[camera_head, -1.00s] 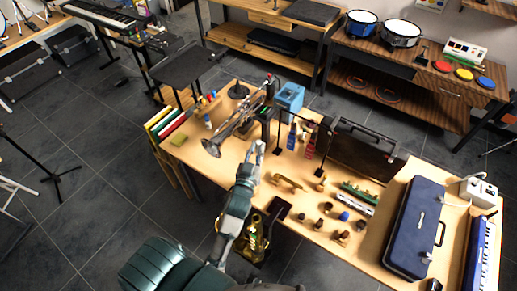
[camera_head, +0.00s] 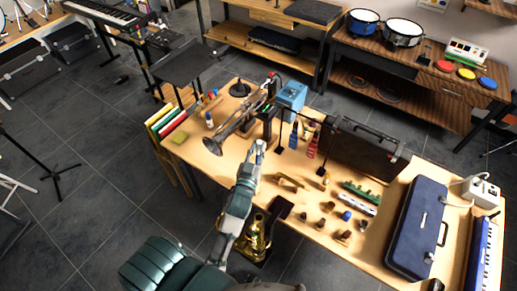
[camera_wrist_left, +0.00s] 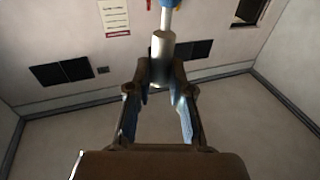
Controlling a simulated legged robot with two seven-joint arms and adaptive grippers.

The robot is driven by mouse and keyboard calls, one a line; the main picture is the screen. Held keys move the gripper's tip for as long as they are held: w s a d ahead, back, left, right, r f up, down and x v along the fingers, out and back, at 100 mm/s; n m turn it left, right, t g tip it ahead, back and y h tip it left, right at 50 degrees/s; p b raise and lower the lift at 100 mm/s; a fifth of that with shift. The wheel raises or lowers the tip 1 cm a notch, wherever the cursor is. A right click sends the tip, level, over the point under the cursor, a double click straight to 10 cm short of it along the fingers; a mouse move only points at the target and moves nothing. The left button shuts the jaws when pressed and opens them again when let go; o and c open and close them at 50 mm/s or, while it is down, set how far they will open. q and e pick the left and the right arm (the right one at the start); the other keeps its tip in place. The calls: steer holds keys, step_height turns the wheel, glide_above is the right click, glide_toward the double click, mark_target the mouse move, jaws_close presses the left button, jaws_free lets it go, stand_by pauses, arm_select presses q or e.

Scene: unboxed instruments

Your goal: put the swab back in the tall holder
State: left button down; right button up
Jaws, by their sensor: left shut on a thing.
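My left gripper (camera_head: 259,149) is over the middle of the wooden table, on the near side of the trumpet. In the left wrist view, the gripper (camera_wrist_left: 161,82) is shut on a silver cylindrical end with a thinner pale rod and a blue part at the top edge of the picture. I take this to be the swab (camera_wrist_left: 163,48); its far end is cut off there. In the head view it is too small to make out clearly. A dark upright block (camera_head: 269,123) stands just beyond the gripper; I cannot tell whether it is the tall holder. My right gripper is not in view.
The trumpet (camera_head: 238,128) is to the left and beyond my gripper. Blue bottle (camera_head: 293,136), red bottle (camera_head: 313,146) and light blue box (camera_head: 291,97) stand to the right and behind. Several small parts and a dark blue case (camera_head: 416,228) fill the right side.

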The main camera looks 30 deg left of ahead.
arm_select(q)
steer(key=shift+a+f, duration=0.25)
steer(key=shift+a, duration=0.2)
steer(key=c, duration=1.4)
jaws_free()
steer(key=shift+w+a, duration=0.1)
steer(key=shift+a, duration=0.15)
steer(key=o, duration=0.4)
steer(key=shift+d, duration=0.55)
steer(key=shift+s+d, duration=0.15)
steer(key=shift+s, duration=0.3)
steer(key=v, duration=1.1)
steer(key=shift+s, duration=0.15)
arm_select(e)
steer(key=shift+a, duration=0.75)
